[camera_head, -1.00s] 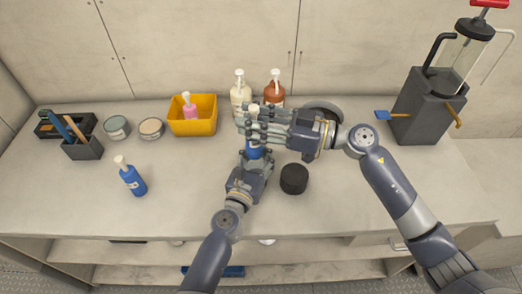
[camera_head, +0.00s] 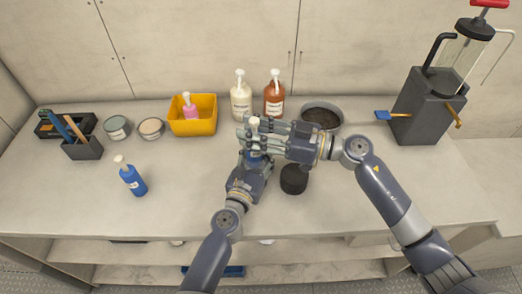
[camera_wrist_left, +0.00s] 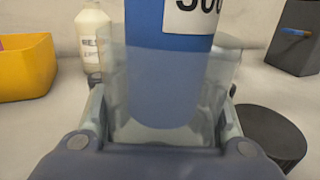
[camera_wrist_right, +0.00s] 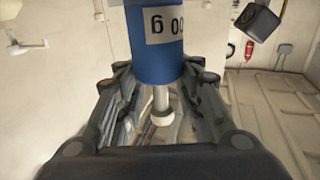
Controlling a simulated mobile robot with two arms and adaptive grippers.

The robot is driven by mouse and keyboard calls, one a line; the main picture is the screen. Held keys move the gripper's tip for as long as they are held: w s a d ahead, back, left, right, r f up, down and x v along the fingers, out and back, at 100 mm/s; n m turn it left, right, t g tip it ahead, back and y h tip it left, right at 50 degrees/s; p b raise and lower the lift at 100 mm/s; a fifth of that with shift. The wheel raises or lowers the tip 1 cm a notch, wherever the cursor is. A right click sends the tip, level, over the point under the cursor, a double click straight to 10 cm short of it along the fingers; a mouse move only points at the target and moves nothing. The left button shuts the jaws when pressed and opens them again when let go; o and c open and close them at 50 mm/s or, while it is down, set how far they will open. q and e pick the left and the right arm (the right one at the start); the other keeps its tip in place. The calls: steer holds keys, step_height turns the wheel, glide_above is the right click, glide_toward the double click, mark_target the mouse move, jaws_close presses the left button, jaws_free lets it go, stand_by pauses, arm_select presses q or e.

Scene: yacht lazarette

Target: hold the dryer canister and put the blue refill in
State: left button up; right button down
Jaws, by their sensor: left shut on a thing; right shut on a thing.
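My left gripper (camera_head: 256,160) is shut on the clear dryer canister (camera_wrist_left: 222,85), which stands upright between its fingers in the left wrist view. My right gripper (camera_head: 262,133) is shut on the blue refill (camera_wrist_left: 170,75), directly above the left gripper. The refill has a white label and a white tip (camera_head: 254,122) pointing up; it also shows in the right wrist view (camera_wrist_right: 158,65). In the left wrist view the refill's lower part appears inside the clear canister wall, roughly upright. Fingers hide most of both in the head view.
A black cylinder (camera_head: 293,180) stands just right of my left gripper. A yellow bin (camera_head: 193,127), two pump bottles (camera_head: 241,97) (camera_head: 274,95) and a round dark-filled bowl (camera_head: 322,115) stand behind. The front left counter is clear.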

steer(key=c, duration=1)
jaws_free()
steer(key=shift+d, duration=0.1)
steer(key=v, duration=1.2)
arm_select(q)
steer(key=o, duration=1.6)
steer(key=shift+c, duration=0.2)
steer(key=shift+s, duration=0.1)
